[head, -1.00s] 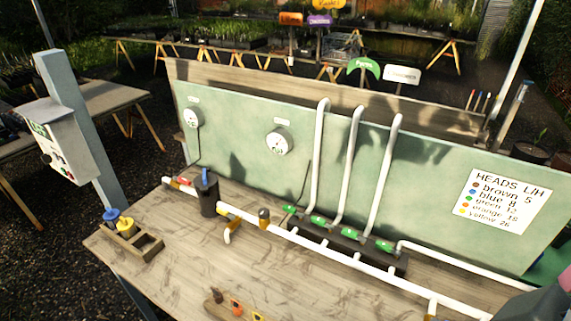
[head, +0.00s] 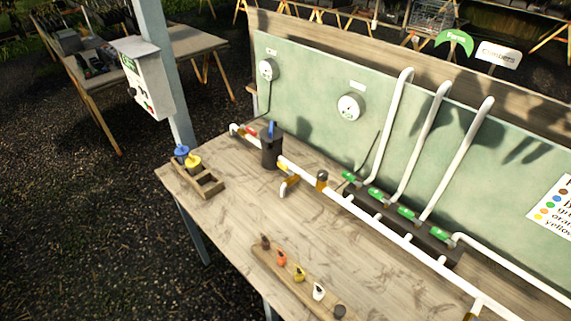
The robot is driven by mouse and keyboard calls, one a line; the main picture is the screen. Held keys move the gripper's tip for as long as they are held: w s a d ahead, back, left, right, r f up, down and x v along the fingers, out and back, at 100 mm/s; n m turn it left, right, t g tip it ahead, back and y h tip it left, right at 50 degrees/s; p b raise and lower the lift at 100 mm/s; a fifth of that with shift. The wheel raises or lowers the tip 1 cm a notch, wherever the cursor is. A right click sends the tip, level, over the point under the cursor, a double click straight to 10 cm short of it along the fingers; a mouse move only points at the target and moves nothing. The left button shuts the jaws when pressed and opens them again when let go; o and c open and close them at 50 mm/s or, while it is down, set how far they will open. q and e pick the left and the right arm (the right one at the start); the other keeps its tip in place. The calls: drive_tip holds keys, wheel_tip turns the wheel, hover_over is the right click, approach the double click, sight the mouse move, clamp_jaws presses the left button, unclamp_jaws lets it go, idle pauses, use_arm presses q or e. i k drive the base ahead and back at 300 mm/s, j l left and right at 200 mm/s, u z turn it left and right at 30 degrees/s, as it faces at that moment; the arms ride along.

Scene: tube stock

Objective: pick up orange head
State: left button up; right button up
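The orange head (head: 282,258) is a small piece standing in a wooden strip (head: 264,256) near the front edge of the table. It is second from the left in the row. A dark brown head (head: 265,242) is to its left. A yellow head (head: 299,274), a white head (head: 319,291) and a dark round piece (head: 340,311) follow to its right. Neither of my grippers shows in the head view.
The wooden table (head: 225,225) has clear room left of the strip. A wooden box (head: 205,183) with blue and yellow pieces sits at the left corner. A black canister (head: 271,150), white pipe (head: 372,218) and green valves (head: 375,194) lie behind. A green panel (head: 320,85) stands at the back.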

sight(281, 258)
drive_tip(key=k+j, duration=0.1)
drive_tip(key=i, duration=0.35)
drive_tip(key=l+u, duration=0.15)
drive_tip(key=l, duration=0.5)
drive_tip(key=k+l+u, duration=0.15)
drive_tip(key=l, duration=0.5)
